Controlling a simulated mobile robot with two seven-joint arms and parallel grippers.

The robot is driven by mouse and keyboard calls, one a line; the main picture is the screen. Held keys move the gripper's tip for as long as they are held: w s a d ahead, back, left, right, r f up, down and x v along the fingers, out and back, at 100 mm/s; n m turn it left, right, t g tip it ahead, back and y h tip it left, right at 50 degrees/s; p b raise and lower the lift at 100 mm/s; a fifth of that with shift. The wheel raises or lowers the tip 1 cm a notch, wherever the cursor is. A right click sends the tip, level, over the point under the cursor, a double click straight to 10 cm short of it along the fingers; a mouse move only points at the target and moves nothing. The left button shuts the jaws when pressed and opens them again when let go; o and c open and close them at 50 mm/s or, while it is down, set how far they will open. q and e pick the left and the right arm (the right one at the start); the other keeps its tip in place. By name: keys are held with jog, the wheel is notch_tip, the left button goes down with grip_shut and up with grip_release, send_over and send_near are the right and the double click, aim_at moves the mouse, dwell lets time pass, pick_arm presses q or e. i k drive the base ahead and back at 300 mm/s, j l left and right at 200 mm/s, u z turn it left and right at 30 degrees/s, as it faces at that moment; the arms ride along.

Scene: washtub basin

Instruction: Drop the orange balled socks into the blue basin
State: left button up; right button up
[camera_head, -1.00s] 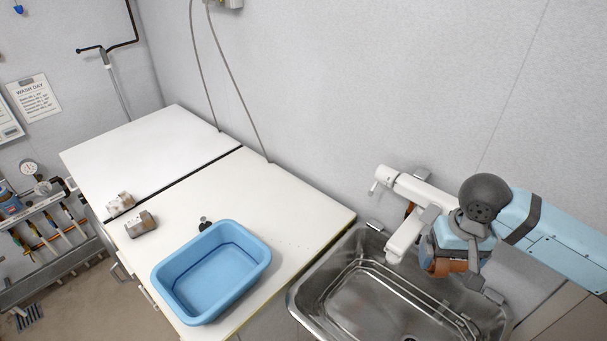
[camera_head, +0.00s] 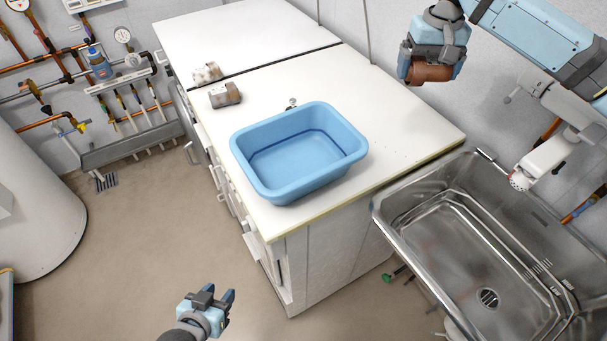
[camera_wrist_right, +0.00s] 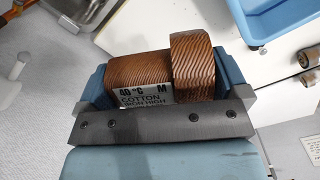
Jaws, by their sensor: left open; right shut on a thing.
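The blue basin (camera_head: 300,150) stands upright on the white worktop near its front edge; no contents show inside it. My right gripper (camera_head: 428,72) is up over the back right of the worktop, right of and behind the basin. It is shut on the orange balled socks (camera_head: 430,73), which look brown-orange and ribbed. In the right wrist view the socks (camera_wrist_right: 150,75) sit between the blue fingers with a white label facing the camera, and part of the basin (camera_wrist_right: 275,20) shows top right. My left gripper (camera_head: 222,305) is open and empty, low over the floor.
Two small grey-and-white rolled bundles (camera_head: 225,95) (camera_head: 207,73) lie left of the basin. A steel sink (camera_head: 480,240) with a white tap (camera_head: 540,160) adjoins the worktop on the right. The worktop (camera_head: 400,120) between basin and sink is clear.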

aim_at(306, 169)
jog(key=i+j+z, duration=0.1)
jog(key=j, duration=0.3)
jog(key=i+j+z, duration=0.1)
jog(key=j, duration=0.35)
jog(key=i+j+z, duration=0.1)
jog(key=j, duration=0.3)
jog(key=i+j+z, duration=0.1)
jog(key=j, duration=0.35)
jog(key=i, duration=0.1)
